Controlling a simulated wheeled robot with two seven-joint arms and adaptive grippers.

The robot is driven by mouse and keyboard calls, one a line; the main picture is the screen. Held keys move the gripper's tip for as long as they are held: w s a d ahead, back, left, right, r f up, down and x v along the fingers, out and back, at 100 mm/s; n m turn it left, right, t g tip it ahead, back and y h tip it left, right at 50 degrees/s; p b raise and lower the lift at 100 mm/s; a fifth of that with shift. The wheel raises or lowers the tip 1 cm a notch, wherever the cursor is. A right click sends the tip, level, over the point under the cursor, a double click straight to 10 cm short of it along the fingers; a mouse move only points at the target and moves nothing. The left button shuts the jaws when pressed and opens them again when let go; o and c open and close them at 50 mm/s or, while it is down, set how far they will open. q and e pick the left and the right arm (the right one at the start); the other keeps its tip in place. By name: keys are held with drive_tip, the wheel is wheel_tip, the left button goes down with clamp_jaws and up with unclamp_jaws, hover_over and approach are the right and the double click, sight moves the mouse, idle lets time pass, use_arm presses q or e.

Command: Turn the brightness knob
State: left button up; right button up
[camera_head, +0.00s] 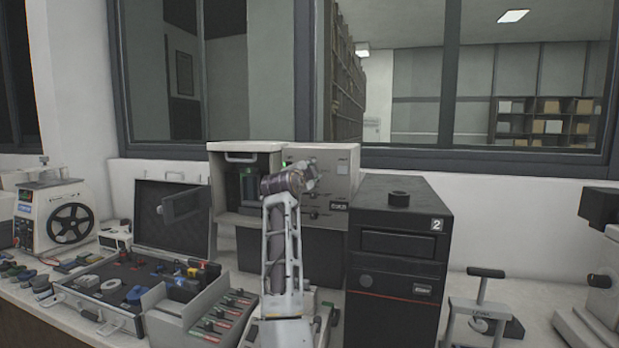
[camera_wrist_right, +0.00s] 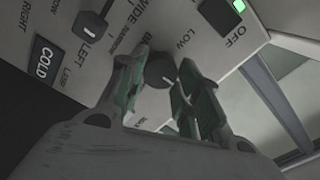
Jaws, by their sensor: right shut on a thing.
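The grey panel (camera_head: 338,162) of the press-like unit stands at the back centre in the head view. My right gripper (camera_head: 312,180) is at its front, with my arm hiding part of it. In the right wrist view the gripper (camera_wrist_right: 160,82) has its two fingers on either side of a dark round knob (camera_wrist_right: 160,70) with a white pointer line, and it is shut on it. The label beside this knob is mostly hidden by a finger. My left gripper is not in view.
Another knob (camera_wrist_right: 92,24) and a COLD display (camera_wrist_right: 45,60) are on the panel. A green light (camera_wrist_right: 239,6) is lit near OFF. A black computer case (camera_head: 400,240) stands right of the unit; an open case (camera_head: 120,290) lies left.

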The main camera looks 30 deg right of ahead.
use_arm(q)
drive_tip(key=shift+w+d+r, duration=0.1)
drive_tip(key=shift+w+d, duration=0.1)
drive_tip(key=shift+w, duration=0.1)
use_arm(e)
drive_tip(key=o, duration=1)
drive_tip(key=shift+o, duration=0.2)
drive_tip(key=v, duration=0.7)
drive_tip(key=shift+s+a, duration=0.15)
drive_tip(key=shift+a, duration=0.05)
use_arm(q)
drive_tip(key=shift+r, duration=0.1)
use_arm(e)
drive_tip(key=shift+r, duration=0.1)
